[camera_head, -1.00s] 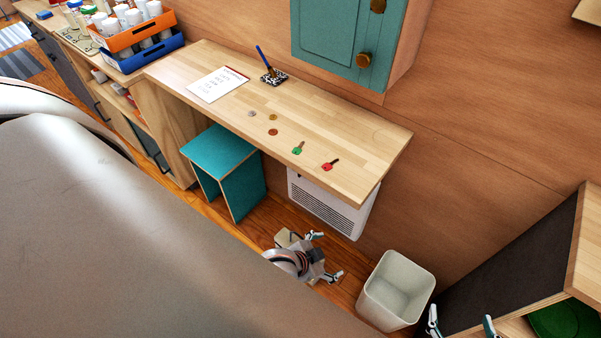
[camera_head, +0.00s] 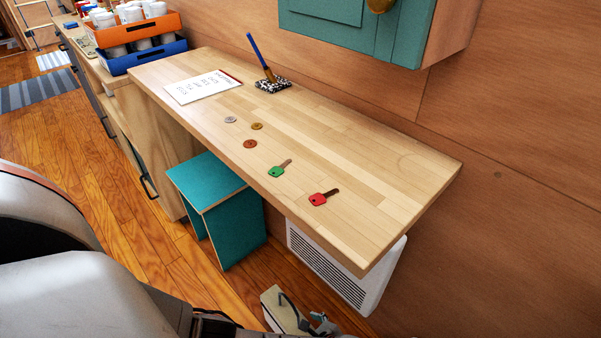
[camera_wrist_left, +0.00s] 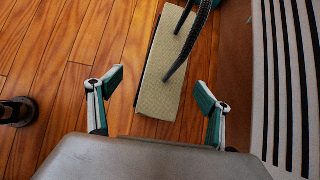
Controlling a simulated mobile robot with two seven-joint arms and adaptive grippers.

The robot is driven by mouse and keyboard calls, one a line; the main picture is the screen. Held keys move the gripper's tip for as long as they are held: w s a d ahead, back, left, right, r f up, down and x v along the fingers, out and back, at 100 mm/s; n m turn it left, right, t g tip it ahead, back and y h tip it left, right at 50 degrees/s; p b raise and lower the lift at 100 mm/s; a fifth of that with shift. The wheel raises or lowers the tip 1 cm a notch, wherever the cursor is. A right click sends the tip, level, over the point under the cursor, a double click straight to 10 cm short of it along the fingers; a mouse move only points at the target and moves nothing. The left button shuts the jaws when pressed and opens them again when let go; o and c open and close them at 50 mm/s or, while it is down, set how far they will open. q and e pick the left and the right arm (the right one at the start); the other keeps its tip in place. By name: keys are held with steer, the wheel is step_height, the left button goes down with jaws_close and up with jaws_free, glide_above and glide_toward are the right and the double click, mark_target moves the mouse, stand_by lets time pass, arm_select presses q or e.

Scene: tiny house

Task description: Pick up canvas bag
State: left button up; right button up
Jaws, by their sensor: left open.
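The canvas bag (camera_head: 280,311) is beige with dark handles and stands on the wooden floor under the desk, near the bottom edge of the head view. In the left wrist view the bag (camera_wrist_left: 163,95) appears as a narrow beige shape with dark strap handles arching over it. My left gripper (camera_wrist_left: 160,84) is open and empty, with its fingers spread on either side of the bag in that picture. Contact with the bag cannot be told. In the head view only part of this gripper shows beside the bag. My right gripper is out of view.
A wooden desk (camera_head: 360,150) holds keys, coins, a paper and a pen stand. A teal stool (camera_head: 235,230) stands left of the bag. A white heater (camera_head: 330,270) is close on the bag's right, and it also fills the right of the wrist view (camera_wrist_left: 285,80).

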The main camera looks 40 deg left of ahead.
mark_target(291, 317)
arm_select(q)
steer(key=shift+w+a+f+m+y, duration=0.1)
steer(key=shift+w+a+m+y, duration=0.15)
steer(key=shift+a, duration=0.2)
steer(key=shift+w+a+f+m+y, duration=0.1)
steer(key=shift+w+a+m+y, duration=0.15)
steer(key=shift+a, duration=0.15)
steer(key=shift+b+x, duration=0.6)
steer(key=shift+x, duration=0.3)
steer(key=shift+a+f, duration=0.2)
steer(key=shift+a, duration=0.05)
steer(key=b+x, duration=0.2)
steer(key=x, duration=0.2)
steer(key=shift+a+f+b, duration=0.2)
steer(key=shift+b, duration=0.1)
steer(key=shift+w+a, duration=0.15)
steer(key=shift+w+r, duration=0.15)
steer(key=shift+w, duration=0.05)
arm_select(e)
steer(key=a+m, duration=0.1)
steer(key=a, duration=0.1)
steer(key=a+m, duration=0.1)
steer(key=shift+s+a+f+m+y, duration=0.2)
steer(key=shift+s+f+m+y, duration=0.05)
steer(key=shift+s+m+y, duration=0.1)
arm_select(q)
steer(key=c, duration=2.1)
steer(key=shift+o, duration=0.2)
